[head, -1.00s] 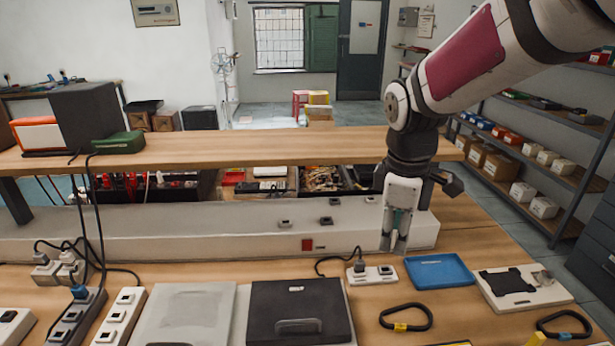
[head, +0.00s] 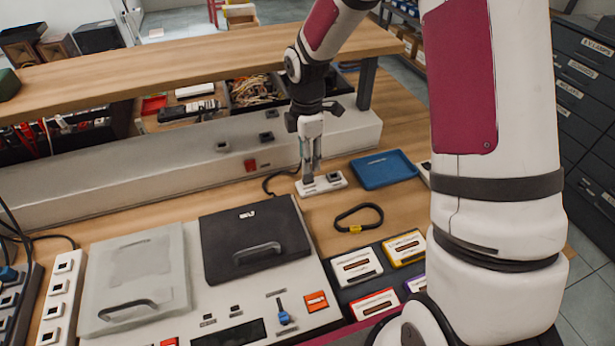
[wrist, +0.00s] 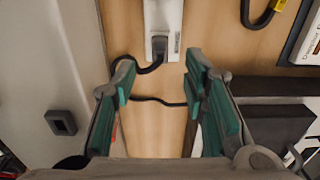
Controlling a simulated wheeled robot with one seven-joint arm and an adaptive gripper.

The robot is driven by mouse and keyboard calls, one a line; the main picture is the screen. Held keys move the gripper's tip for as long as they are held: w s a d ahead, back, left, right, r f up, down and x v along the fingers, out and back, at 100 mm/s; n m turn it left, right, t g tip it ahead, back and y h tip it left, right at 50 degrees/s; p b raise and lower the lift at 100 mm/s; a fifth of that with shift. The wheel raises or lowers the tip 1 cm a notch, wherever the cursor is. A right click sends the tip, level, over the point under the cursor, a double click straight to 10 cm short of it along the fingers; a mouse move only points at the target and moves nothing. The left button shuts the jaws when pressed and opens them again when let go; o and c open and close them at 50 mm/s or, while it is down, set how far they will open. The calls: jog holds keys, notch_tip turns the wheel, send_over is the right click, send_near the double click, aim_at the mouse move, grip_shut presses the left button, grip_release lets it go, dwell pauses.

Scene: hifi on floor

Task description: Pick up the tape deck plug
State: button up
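A small white socket strip (head: 333,185) lies on the bench with a dark plug at its left end. That plug is mostly hidden behind my gripper (head: 310,168) in the head view. In the wrist view the dark plug (wrist: 160,47) sits in the strip (wrist: 163,14), and its black cable (wrist: 150,68) curls off to the left. My gripper (wrist: 158,78) is open, its green-padded fingers apart. The plug lies just beyond the fingertips, between their lines, with nothing held. In the head view the fingers point down over the strip's left end.
The tape deck (head: 210,295) with a dark lid is in front. A long white raised ledge (head: 120,165) runs behind, under a wooden shelf (head: 190,60).

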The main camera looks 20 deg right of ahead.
aim_at(308, 179)
jog(key=shift+d+f+p, duration=0.15)
jog(key=shift+f+p, duration=0.15)
jog(key=shift+f, duration=2.9)
grip_shut()
